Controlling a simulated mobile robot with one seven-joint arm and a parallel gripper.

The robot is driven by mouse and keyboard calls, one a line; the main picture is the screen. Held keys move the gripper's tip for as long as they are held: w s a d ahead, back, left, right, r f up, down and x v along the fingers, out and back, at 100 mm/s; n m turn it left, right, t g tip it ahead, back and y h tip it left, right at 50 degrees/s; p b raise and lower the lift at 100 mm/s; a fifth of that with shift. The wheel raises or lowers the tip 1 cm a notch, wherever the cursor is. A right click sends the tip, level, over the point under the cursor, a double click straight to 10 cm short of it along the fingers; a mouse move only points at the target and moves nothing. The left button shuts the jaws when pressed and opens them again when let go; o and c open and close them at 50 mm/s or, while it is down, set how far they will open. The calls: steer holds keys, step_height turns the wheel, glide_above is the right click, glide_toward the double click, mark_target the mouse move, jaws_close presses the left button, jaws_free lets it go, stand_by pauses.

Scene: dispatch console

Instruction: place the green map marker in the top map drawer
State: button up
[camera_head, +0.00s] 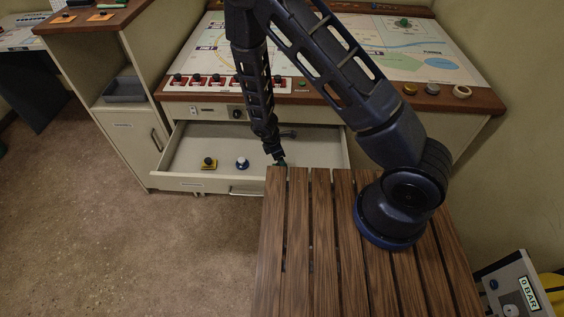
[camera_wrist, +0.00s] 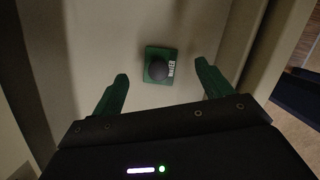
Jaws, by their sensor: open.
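The green map marker (camera_wrist: 160,65), a square green base with a dark round knob and a white label, rests on the pale drawer floor in the wrist view. My gripper (camera_wrist: 162,78) is open, with its green fingers apart and the marker just ahead, between their tips. The fingers do not visibly touch it. In the head view my gripper (camera_head: 279,161) reaches down at the right part of the pulled-out top map drawer (camera_head: 233,187). I cannot make out the green marker there; my arm or the slatted wood may hide it.
A slatted wooden surface (camera_head: 321,230) is close in front. The map console (camera_head: 340,97) stands above the drawer. A cabinet (camera_head: 125,125) is at left; floor is clear front left.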

steer(key=shift+v, duration=2.8)
steer(key=w+d+r+m+y, duration=0.15)
steer(key=d+r+m, duration=0.3)
steer(key=r, duration=0.55)
steer(key=w+d+r+m, duration=0.3)
steer(key=d+r, duration=0.3)
steer(key=r, duration=0.3)
steer(key=w+d+r+m+y, duration=0.1)
steer(key=w+d+r+m, duration=0.25)
steer(key=d+r, duration=0.45)
steer(key=s+d+r+m+t, duration=0.1)
steer(key=s+d+r+m, duration=0.25)
steer(key=r, duration=0.25)
steer(key=s+d+r+m+t, duration=0.1)
steer(key=s+d+r+m, duration=0.1)
steer(key=d+r, duration=0.35)
steer(key=s+d+r+m+t, duration=0.1)
steer(key=s+d+r+m, duration=0.4)
steer(key=s+r, duration=0.4)
steer(key=s+d, duration=0.1)
steer(key=s, duration=0.1)
steer(key=shift+s+d+r+m+t, duration=0.25)
steer(key=shift+s+d+m+t, duration=0.05)
steer(key=shift+s+d+m, duration=0.1)
